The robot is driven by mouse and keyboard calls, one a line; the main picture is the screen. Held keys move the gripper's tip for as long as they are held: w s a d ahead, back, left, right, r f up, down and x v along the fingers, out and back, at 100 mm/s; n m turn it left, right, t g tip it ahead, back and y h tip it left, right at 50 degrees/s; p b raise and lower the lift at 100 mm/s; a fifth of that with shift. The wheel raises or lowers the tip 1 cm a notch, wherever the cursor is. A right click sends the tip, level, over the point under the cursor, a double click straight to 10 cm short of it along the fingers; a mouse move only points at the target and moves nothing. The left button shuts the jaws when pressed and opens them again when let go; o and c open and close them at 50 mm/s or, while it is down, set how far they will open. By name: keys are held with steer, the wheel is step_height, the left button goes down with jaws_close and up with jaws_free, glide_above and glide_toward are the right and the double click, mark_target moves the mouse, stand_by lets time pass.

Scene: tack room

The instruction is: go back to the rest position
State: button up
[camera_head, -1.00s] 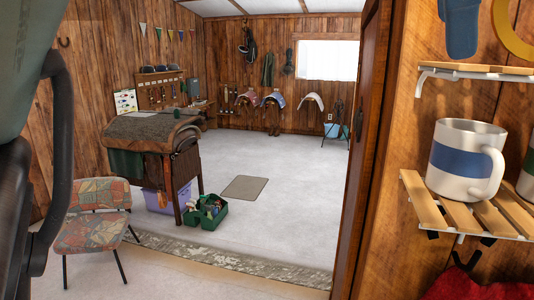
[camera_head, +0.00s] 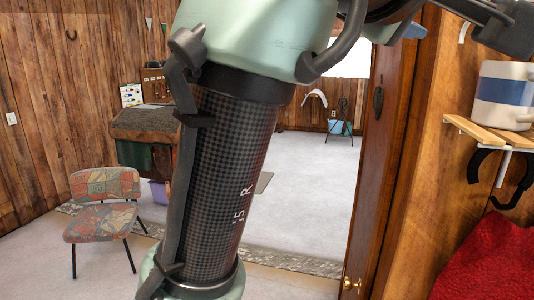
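My arm crosses the middle of the head camera view from bottom to top, with a dark textured tube and pale green joints. Dark parts of the arm also reach along the top right edge. No gripper fingers can be made out, so whether the gripper is open or shut is not shown. The arm hides much of the room behind it.
A wooden shelf (camera_head: 488,137) at right holds a white mug with a blue band (camera_head: 505,92); a dark U-shaped thing (camera_head: 522,184) shows below it. Red cloth (camera_head: 490,262) lies lower right. A patterned chair (camera_head: 103,222) stands left. A wooden door (camera_head: 380,150) edges the opening.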

steer(key=s+a+f+m+t+y+b, duration=0.1)
steer(key=s+a+f+t+y+b, duration=0.3)
steer(key=a+f+t+y, duration=0.2)
steer(key=s+a+f+m+t+y+b, duration=0.2)
steer(key=s+a+f+t+y+b, duration=0.2)
steer(key=a+t, duration=0.4)
step_height(320, 180, down, 2)
steer(key=shift+s+a+f+y, duration=0.1)
steer(key=shift+s+a+y, duration=0.7)
steer(key=shift+y, duration=0.3)
stand_by(0.5)
